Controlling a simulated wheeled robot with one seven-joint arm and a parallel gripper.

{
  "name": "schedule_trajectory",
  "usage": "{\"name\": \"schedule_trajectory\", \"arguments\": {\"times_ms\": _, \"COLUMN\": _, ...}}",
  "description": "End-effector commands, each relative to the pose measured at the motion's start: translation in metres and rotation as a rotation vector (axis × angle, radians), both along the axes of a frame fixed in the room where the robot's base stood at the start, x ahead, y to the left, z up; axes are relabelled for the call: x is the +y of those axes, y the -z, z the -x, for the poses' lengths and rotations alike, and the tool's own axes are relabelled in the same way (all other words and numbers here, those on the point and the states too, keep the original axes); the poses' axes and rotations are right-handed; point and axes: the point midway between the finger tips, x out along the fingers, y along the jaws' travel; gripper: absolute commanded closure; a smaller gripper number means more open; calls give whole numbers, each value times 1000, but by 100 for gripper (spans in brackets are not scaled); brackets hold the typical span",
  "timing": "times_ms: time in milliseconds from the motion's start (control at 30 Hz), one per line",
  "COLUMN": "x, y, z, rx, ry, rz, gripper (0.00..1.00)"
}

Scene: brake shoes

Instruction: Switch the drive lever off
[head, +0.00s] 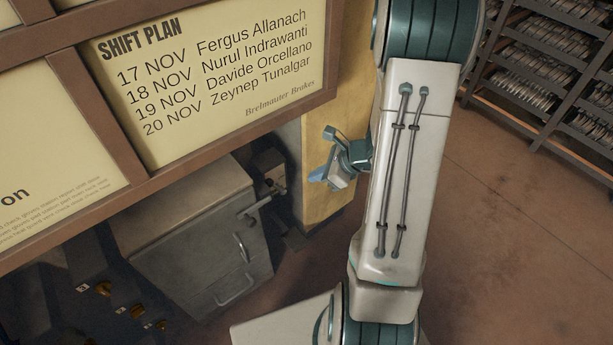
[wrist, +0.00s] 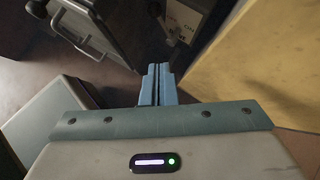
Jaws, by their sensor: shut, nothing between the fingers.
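A dark box (head: 268,165) beside the yellow pillar has a grey lever-like rod (head: 262,203) sticking out toward the lower left; I take it to be the drive lever. In the wrist view a grey panel with small labels (wrist: 186,17) shows beyond the fingertips, with a dark lever-like part (wrist: 175,37) below it. The labels are too small to read surely, and the lever's setting is unclear. My gripper (head: 318,177) is right of the box, in front of the pillar, apart from the rod. Its blue fingers (wrist: 158,70) are shut and empty.
A grey cabinet (head: 195,240) with handles stands left of the box. The yellow pillar (head: 318,200) is close behind my gripper. A brown-framed shift plan board (head: 215,75) hangs at upper left. Shelves of parts (head: 545,60) stand at upper right. Floor (head: 510,230) at right is clear.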

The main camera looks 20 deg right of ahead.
Motion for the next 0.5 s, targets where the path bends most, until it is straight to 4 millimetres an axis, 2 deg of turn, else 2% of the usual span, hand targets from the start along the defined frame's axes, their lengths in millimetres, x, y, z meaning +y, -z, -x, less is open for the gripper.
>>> {"name": "schedule_trajectory", "arguments": {"times_ms": 33, "x": 6, "y": 11, "z": -4, "rx": 2, "ry": -3, "rz": -2, "gripper": 100}}
{"name": "schedule_trajectory", "arguments": {"times_ms": 333, "x": 38, "y": 60, "z": -32, "rx": 2, "ry": -5, "rz": 0, "gripper": 100}}
{"name": "schedule_trajectory", "arguments": {"times_ms": 400, "x": 46, "y": 66, "z": -38, "rx": 0, "ry": -5, "rz": 1, "gripper": 100}}
{"name": "schedule_trajectory", "arguments": {"times_ms": 500, "x": 59, "y": 63, "z": -48, "rx": -2, "ry": -5, "rz": 2, "gripper": 100}}
